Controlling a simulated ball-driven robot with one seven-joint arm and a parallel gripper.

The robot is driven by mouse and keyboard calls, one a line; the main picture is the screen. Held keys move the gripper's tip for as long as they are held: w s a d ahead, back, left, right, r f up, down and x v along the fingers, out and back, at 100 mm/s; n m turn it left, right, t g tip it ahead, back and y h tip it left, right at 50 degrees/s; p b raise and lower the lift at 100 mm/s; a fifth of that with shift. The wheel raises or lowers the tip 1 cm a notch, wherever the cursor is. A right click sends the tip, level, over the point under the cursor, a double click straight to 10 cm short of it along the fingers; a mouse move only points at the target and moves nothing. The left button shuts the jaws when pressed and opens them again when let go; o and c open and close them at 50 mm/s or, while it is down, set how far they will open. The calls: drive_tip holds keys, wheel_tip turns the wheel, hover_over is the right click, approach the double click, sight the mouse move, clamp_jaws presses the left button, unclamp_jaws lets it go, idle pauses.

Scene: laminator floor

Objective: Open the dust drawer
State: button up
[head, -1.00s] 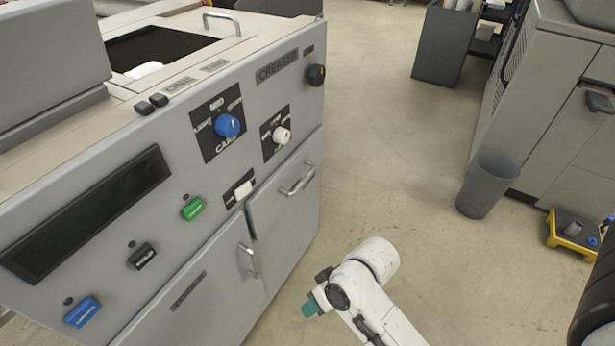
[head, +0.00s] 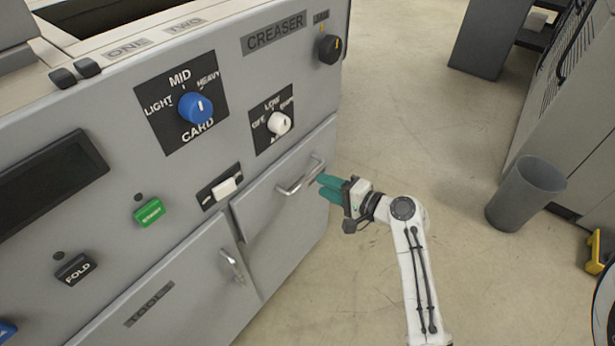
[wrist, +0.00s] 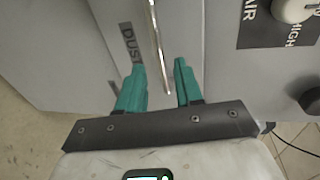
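The dust drawer (head: 285,225) is the grey front at the lower right of the creaser machine, and it looks shut. Its metal bar handle (head: 300,178) runs across its upper part. In the wrist view the handle (wrist: 157,45) runs lengthwise beside a "DUST" label (wrist: 128,42). My gripper (head: 323,187) is at the right end of the handle, with teal fingers pointing at the drawer. In the wrist view my gripper (wrist: 159,66) is open, and the handle's near end shows between the two fingers. I cannot tell whether either finger touches it.
A cupboard door (head: 170,290) with its own handle (head: 232,265) is left of the drawer. Knobs and buttons, including a blue knob (head: 195,107) and a white knob (head: 279,123), sit above. A grey bin (head: 525,195) stands at right. The floor between is clear.

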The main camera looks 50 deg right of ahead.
sight(306, 177)
drive_tip(key=x, duration=0.7)
drive_tip(key=shift+c, duration=0.2)
clamp_jaws()
drive_tip(key=shift+f, duration=0.1)
